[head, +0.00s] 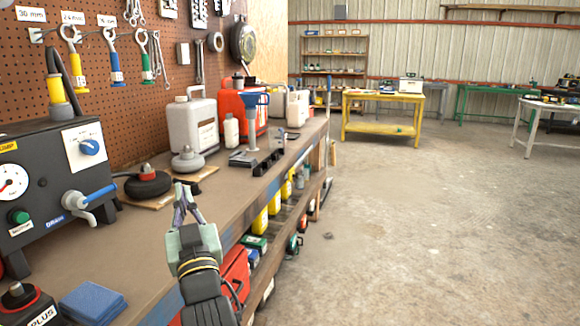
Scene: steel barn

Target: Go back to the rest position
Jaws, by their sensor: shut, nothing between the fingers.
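My gripper (184,196) is in the lower middle of the head view, above the front part of the brown workbench (130,232). Its fingers point up and away from me, and they are shut with nothing between them. The wrist and forearm come in from the bottom edge of the picture. A black round knob-like part with a red top (148,182) lies on a small wooden board to the left of the fingers. A grey round part (187,161) lies on another board beyond the fingertips.
A black control box (45,190) with gauge and blue lever stands left. A blue pad (93,302) lies near the front. A grey jug (190,125), red can (232,112) and blue funnel (252,108) stand farther back. Open concrete floor (420,220) lies right.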

